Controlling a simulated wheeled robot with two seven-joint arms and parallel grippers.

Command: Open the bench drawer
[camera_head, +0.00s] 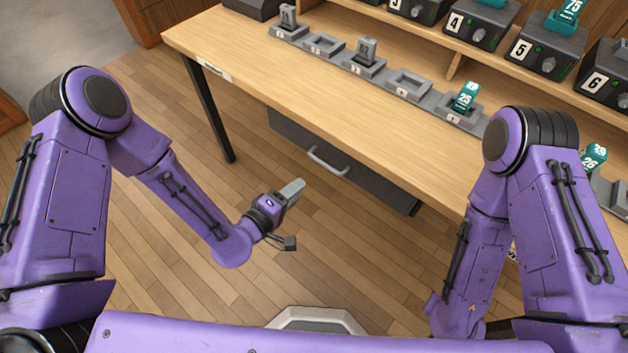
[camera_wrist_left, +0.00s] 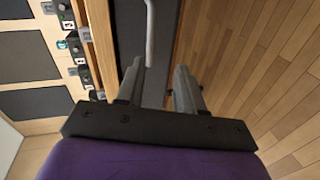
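The bench drawer (camera_head: 376,182) is a dark grey front under the wooden bench top, and it looks shut. Its pale bar handle (camera_head: 328,160) sits near the middle of the front. My left gripper (camera_head: 288,193) is in front of the drawer, lower than and left of the handle, and apart from it. In the left wrist view, the two fingers of my left gripper (camera_wrist_left: 158,84) are spread with nothing between them, and the handle (camera_wrist_left: 150,35) shows beyond them. My right arm (camera_head: 480,240) hangs at the right; its gripper is out of sight.
The bench top (camera_head: 270,75) carries a row of grey sockets, some with grey or teal numbered blocks. Numbered dark boxes (camera_head: 480,30) stand on a raised shelf behind. A dark bench leg (camera_head: 210,110) stands left of the drawer. The wooden floor (camera_head: 190,260) before the bench is clear.

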